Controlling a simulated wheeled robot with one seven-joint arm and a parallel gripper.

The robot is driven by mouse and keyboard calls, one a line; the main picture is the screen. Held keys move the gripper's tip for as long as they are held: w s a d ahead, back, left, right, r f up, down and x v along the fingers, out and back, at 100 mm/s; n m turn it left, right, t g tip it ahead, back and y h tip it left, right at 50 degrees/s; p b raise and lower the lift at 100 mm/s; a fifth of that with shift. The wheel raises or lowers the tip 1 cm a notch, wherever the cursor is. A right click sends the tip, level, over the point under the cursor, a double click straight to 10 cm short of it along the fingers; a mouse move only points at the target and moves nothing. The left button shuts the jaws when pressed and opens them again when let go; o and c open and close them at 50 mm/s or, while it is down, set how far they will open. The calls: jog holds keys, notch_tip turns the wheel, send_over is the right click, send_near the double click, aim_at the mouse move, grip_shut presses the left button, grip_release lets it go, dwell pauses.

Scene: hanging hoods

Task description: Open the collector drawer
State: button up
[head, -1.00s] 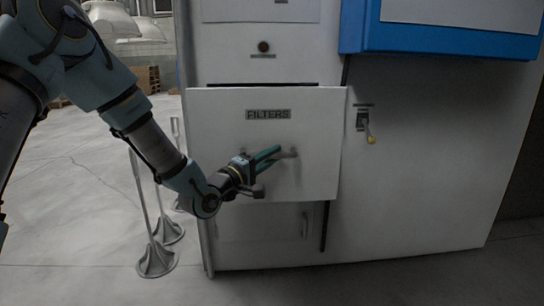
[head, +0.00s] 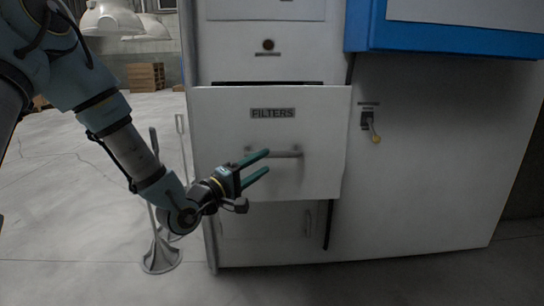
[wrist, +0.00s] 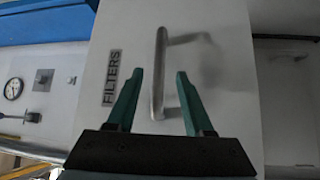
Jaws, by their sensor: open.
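The white drawer front labelled FILTERS (head: 230,135) stands out from the cabinet, with a dark gap along its top edge. Its grey horizontal bar handle (head: 288,154) is in the middle of the front; in the wrist view the handle (wrist: 158,85) appears turned upright between the fingers. My gripper (head: 268,162) has green fingers, open and empty, at the left end of the handle and slightly below it in the head view. In the wrist view my gripper (wrist: 158,73) shows a finger on each side of the bar, with no contact visible. No label reading collector is legible.
A blue box (head: 450,38) juts out above. Grey stands (head: 162,258) are left of the cabinet. Open floor lies further left.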

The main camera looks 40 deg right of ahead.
jog(key=shift+s+a+f, duration=0.15)
jog(key=shift+a+f, duration=0.05)
jog(key=shift+a, duration=0.95)
jog(key=shift+s+a+f, duration=0.1)
jog(key=shift+a+f, duration=0.05)
jog(key=shift+a, duration=1)
